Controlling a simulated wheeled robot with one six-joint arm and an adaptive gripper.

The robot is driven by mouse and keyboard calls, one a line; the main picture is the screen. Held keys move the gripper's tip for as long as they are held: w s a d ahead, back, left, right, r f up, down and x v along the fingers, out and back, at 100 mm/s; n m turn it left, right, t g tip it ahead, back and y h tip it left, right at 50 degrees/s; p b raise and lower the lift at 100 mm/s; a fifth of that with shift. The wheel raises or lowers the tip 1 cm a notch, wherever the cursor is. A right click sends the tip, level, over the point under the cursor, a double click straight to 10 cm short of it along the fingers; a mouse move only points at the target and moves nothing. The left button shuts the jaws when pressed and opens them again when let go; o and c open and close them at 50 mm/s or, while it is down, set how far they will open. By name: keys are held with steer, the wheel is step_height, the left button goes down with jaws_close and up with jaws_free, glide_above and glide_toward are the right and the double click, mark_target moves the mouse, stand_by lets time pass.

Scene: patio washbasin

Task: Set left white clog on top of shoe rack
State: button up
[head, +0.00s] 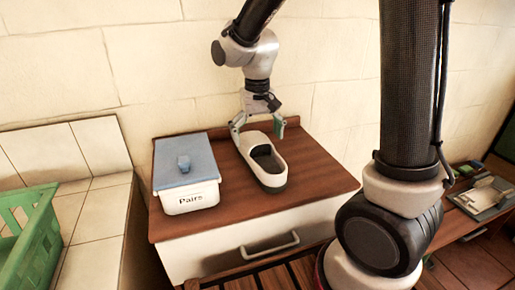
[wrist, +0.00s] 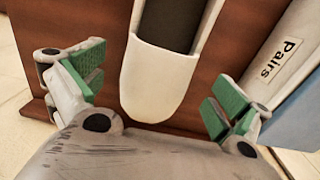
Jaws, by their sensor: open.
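One white clog (head: 246,143) with a dark inside and dark sole sits upright on a brown wooden top (head: 315,170) above a white drawer. My gripper (head: 258,124) is at its far, rounded white end, fingers spread. In the wrist view the clog (wrist: 155,85) lies between the open green pads of my gripper (wrist: 156,92), with a gap on each side. I cannot tell for sure which piece is the shoe rack; a slatted wooden piece (head: 273,277) shows in front of the drawer, partly cut off.
A white box marked "Pairs" (head: 190,198) with a blue lid stands left of the clog, close to the right finger in the wrist view. A green crate (head: 30,235) is at far left. A tray (head: 484,198) lies on a low wooden surface at right.

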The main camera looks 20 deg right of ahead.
mark_target(259, 139)
step_height(259, 139, up, 6)
steer(key=shift+r, duration=0.7)
steer(key=shift+s+d+r, duration=0.1)
steer(key=shift+d, duration=0.05)
steer(key=s+d+r+t, duration=0.2)
steer(key=s+d, duration=0.5)
steer(key=s, duration=0.2)
steer(key=s+d+r+t, duration=0.2)
steer(key=s+d, duration=0.5)
steer(key=s, duration=0.2)
steer(key=shift+s+d+r, duration=0.15)
steer(key=shift+s+d, duration=0.15)
steer(key=shift+s, duration=0.1)
